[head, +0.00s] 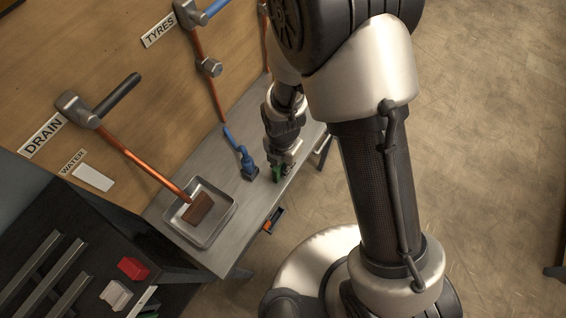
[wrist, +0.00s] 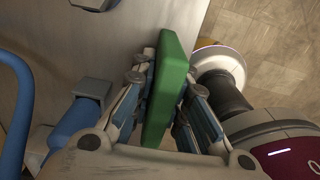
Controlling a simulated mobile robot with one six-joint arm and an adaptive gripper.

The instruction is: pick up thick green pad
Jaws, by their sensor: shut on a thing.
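The thick green pad (wrist: 168,88) is a green block with bevelled edges, standing between the fingers in the wrist view. My gripper (wrist: 165,98) is shut on it, with a finger pressed on each side. In the head view the pad (head: 276,174) shows as a small green patch below my gripper (head: 281,168), over the grey bench top (head: 225,155). I cannot tell whether the pad touches the bench.
A metal tray (head: 226,222) with a brown block (head: 197,209) is further left. Pipes run up the wooden wall behind. Open floor lies right.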

